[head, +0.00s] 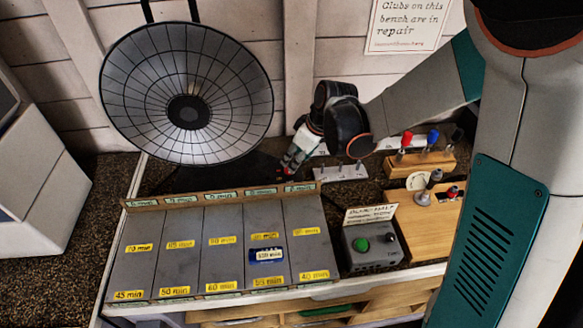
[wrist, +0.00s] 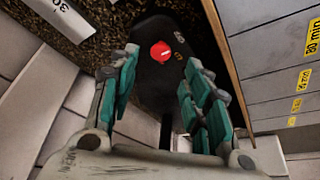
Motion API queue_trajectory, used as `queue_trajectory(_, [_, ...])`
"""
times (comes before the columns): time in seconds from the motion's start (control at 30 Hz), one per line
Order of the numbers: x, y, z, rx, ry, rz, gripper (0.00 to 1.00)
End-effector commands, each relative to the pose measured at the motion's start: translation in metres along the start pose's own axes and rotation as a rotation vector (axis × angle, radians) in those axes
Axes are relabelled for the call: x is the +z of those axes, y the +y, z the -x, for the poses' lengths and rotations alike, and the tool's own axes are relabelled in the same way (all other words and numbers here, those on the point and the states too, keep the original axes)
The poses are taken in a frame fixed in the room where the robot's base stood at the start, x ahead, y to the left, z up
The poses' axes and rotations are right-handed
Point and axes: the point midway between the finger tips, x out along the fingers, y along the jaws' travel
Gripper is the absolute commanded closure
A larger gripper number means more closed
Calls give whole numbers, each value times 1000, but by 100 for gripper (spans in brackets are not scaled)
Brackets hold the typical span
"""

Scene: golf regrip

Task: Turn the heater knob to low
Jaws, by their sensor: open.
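The dish-shaped heater (head: 187,95) stands at the back left of the bench, with a dark grille and a black base. In the wrist view its round red knob (wrist: 161,51) sits on the black base (wrist: 150,82), with a pale pointer mark. Small grey and yellow marks lie to the knob's right; I cannot read them. My gripper (wrist: 160,62) is open, its teal-padded fingers either side of the knob in the picture; I see no contact. In the head view my gripper (head: 290,165) is beside the heater base, and the knob is mostly hidden.
A sloped rack of grey slots (head: 181,240) with yellow minute labels stands in front of the base, its wooden edge close to my gripper. A grey box with a green button (head: 361,244) and wooden tool blocks (head: 420,163) stand to the right.

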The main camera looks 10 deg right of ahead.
Motion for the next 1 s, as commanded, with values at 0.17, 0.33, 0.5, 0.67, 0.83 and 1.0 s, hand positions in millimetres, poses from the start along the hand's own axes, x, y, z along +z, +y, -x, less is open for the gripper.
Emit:
queue_trajectory(0.17, [1, 0, -34, 0, -1, 1, 56])
queue_trajectory(0.33, [0, 0, -52, 0, -1, 0, 56])
queue_trajectory(0.5, [0, 0, -58, 1, -1, 0, 56])
queue_trajectory(0.67, [0, 0, -59, 1, 0, -1, 56])
queue_trajectory(0.83, [0, 0, -58, 1, 0, -1, 74])
queue_trajectory(1.0, [0, 0, -58, 1, 0, -1, 100])
